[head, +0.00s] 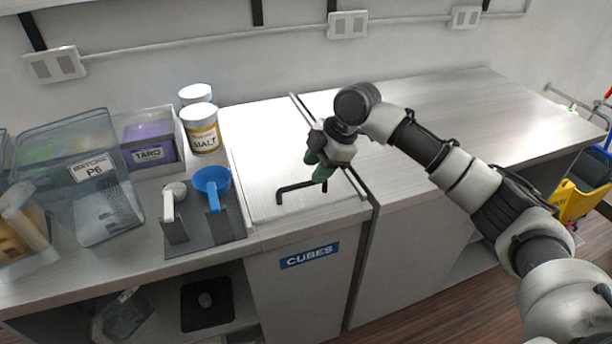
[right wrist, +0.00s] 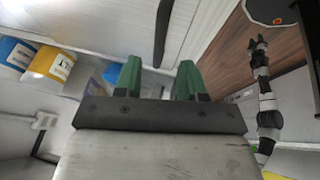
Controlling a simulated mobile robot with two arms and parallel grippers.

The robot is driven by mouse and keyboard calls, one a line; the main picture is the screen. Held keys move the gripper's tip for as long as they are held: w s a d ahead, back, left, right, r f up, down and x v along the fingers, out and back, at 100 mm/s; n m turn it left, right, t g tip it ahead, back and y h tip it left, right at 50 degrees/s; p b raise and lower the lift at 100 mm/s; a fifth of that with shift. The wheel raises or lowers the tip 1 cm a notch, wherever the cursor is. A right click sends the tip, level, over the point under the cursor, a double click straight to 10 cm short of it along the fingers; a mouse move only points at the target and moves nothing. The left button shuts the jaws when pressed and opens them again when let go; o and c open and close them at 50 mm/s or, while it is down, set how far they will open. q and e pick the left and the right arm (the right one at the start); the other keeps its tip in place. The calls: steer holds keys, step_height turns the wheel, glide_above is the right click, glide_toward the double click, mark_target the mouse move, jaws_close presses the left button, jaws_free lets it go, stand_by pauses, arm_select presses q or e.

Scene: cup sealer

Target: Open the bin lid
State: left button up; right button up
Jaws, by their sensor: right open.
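The bin marked "CUBES" (head: 310,257) is set into the counter. Its flat white lid (head: 262,172) lies closed, level with the counter top. A black bar handle (head: 300,187) stands near the lid's front edge. My right gripper (head: 316,172), with green fingers, is over the lid just behind the handle's right part. In the right wrist view my right gripper (right wrist: 160,78) is open and empty, with the dark handle (right wrist: 162,32) ahead of the gap between its fingers. Another arm with a small dark gripper (right wrist: 258,44), apparently my left, shows at the right there; its jaw state is unclear.
Left of the lid are a dark stand (head: 205,222) with a blue scoop (head: 212,182), labelled jars (head: 203,128) and clear containers (head: 92,180). The counter to the right (head: 450,115) is clear. A yellow mop bucket (head: 578,200) stands at the far right.

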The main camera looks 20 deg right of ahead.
mark_target(304, 183)
steer(key=x, duration=0.4)
steer(key=shift+a+r, duration=0.15)
steer(key=shift+a, duration=0.05)
steer(key=shift+f, duration=0.25)
arm_select(q)
steer(key=a, duration=0.3)
steer(key=shift+w+r, duration=0.35)
steer(key=shift+w, duration=0.05)
arm_select(e)
steer(key=shift+f, duration=0.15)
steer(key=shift+c, duration=0.3)
steer(key=c, duration=0.5)
jaws_close()
arm_select(q)
steer(key=shift+d, duration=0.65)
steer(key=shift+a, duration=0.1)
